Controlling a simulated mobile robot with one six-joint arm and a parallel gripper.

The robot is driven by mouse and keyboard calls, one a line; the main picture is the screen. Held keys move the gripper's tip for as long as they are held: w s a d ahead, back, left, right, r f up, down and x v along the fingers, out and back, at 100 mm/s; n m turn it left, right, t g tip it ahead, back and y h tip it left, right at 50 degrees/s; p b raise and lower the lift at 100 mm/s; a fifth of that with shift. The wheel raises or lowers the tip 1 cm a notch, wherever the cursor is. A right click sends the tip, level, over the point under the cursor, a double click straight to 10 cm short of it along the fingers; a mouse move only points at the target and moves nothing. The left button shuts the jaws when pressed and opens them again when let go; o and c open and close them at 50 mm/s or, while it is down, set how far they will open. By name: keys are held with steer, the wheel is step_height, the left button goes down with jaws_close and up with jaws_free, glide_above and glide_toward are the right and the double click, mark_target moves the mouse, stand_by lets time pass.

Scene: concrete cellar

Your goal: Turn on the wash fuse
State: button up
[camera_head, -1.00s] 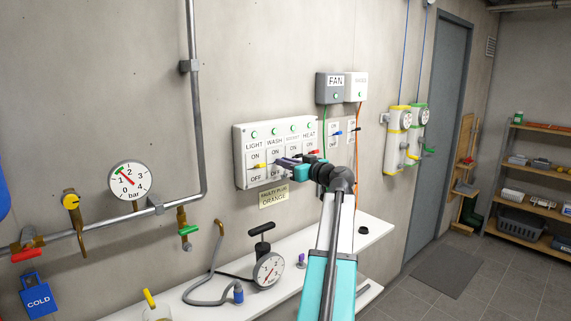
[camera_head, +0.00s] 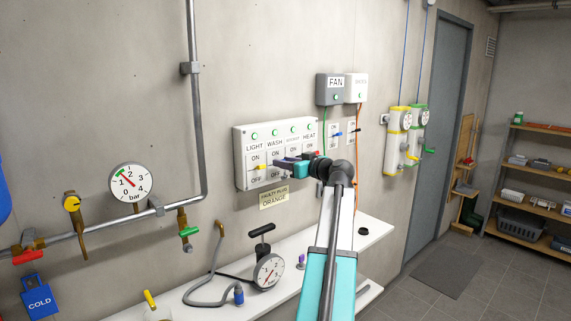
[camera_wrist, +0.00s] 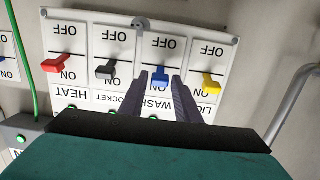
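The white fuse panel (camera_head: 241,158) is on the wall, with columns reading LIGHT, WASH, SOCKET (partly legible) and HEAT. In the wrist view the panel is upside down. The wash fuse is a blue lever (camera_wrist: 160,75) between OFF and ON labels. My gripper (camera_wrist: 161,86) has its two dark fingers apart, one on each side of the blue lever. I cannot tell whether they touch it. In the head view my gripper (camera_head: 279,165) covers the wash lever. I cannot tell clearly which way the lever is set.
A yellow lever (camera_wrist: 211,82) is close beside one finger; a black lever (camera_wrist: 106,71) and red lever (camera_wrist: 58,64) are on the other side. A FAULTY PLUG ORANGE label (camera_head: 273,198) is below the panel. A white shelf (camera_head: 215,287) with a gauge pump (camera_head: 268,270) runs lower down.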

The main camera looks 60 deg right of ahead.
steer(key=shift+s, duration=0.1)
steer(key=b+v, duration=0.4)
steer(key=v, duration=0.9)
steer(key=shift+s, duration=0.25)
steer(key=shift+s+a+r, duration=0.1)
steer(key=shift+a+r, duration=0.05)
